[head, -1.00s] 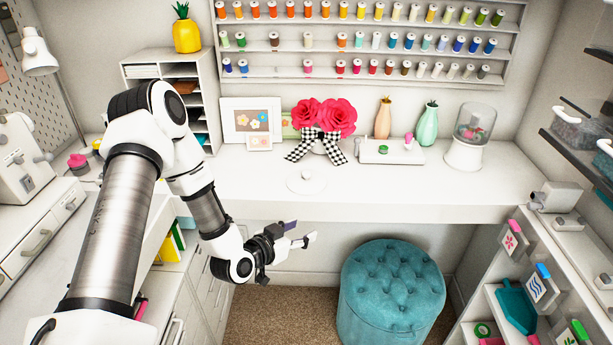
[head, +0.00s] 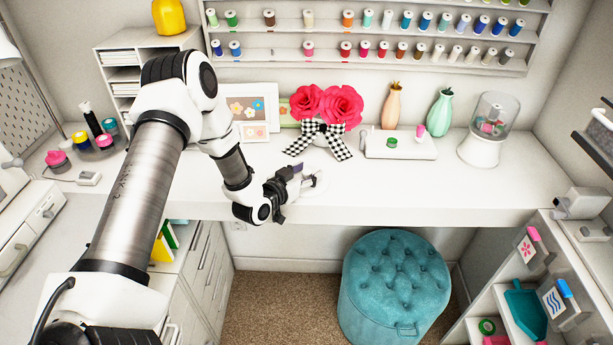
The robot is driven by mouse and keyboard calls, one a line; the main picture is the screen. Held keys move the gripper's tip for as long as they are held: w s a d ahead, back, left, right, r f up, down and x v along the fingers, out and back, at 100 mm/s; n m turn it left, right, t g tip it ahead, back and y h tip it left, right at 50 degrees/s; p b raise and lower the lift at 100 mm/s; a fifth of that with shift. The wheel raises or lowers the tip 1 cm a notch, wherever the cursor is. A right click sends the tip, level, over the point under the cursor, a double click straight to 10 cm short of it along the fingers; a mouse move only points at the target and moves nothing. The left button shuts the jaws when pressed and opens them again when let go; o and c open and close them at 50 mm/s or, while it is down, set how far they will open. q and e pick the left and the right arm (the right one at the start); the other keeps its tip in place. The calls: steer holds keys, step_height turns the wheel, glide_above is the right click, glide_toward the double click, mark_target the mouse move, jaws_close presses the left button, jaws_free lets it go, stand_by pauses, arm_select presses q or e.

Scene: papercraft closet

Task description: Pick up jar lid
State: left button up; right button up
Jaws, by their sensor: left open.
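The jar lid, a flat white disc (head: 319,188), lies on the white desk near its front edge, below the pink flowers. My left gripper (head: 305,175) is open, with its fingers over the lid, and hides much of it, including its middle. I cannot tell whether the fingers touch the lid. A clear glass jar on a white base (head: 480,150) stands at the right of the desk. My right gripper is not in view.
Pink flowers with a checkered bow (head: 328,108) stand just behind the lid. Picture frames (head: 250,108) stand at the back left, and a white tray (head: 415,150) lies to the right. A teal stool (head: 396,285) is below the desk. The desk's front right is clear.

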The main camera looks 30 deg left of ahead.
arm_select(q)
steer(key=shift+s+d+r, duration=0.1)
steer(key=shift+d+r, duration=0.05)
steer(key=shift+r, duration=0.2)
steer(key=shift+f, duration=0.1)
jaws_close()
